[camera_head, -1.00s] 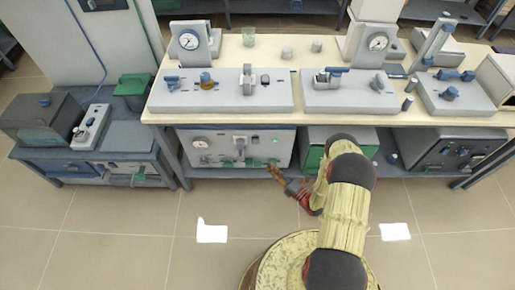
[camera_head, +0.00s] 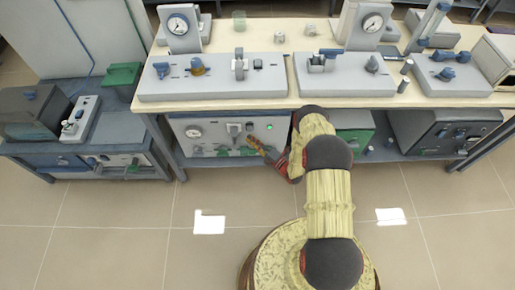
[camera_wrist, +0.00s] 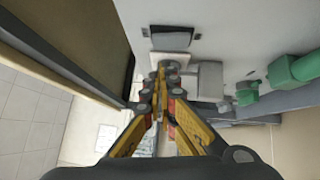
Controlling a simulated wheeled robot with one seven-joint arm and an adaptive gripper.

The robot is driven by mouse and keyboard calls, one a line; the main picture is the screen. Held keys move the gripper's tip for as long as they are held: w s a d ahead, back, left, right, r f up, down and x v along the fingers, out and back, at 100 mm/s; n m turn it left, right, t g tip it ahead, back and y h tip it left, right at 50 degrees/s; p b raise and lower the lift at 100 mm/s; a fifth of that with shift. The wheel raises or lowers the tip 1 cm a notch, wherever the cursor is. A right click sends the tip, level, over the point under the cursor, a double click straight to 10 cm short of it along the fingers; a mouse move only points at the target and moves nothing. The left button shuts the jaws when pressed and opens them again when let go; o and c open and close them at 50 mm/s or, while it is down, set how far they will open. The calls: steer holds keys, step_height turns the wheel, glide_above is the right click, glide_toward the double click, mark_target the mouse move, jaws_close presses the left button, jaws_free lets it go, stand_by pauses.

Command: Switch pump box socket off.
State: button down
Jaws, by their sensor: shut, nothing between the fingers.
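The pump box (camera_head: 218,138) is a pale box with a round gauge, green fittings and a lit green light, on the low shelf under the bench. My gripper (camera_head: 254,143) is shut and empty at the right part of its front panel. In the wrist view the shut fingertips (camera_wrist: 166,78) are close in front of the panel (camera_wrist: 240,35). A pale square fitting (camera_wrist: 168,63) lies just behind them, partly hidden, with a dark rectangular piece (camera_wrist: 173,31) beyond. I cannot tell which part is the socket switch, its position, or whether the fingers touch it.
The bench top (camera_head: 220,107) overhangs the pump box. A green-fronted box (camera_head: 356,133) and a dark box (camera_head: 440,135) share the shelf. Green pipe fittings (camera_wrist: 290,72) project from the panel beside my fingers. The floor in front is clear.

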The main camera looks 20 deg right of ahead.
mark_target(250, 128)
steer(key=shift+w+d+r, duration=0.1)
steer(key=shift+w+d, duration=0.15)
steer(key=shift+w, duration=0.35)
steer(key=shift+w+d+r, duration=0.1)
steer(key=shift+w+d, duration=0.1)
steer(key=shift+w, duration=0.35)
steer(key=shift+r, duration=0.1)
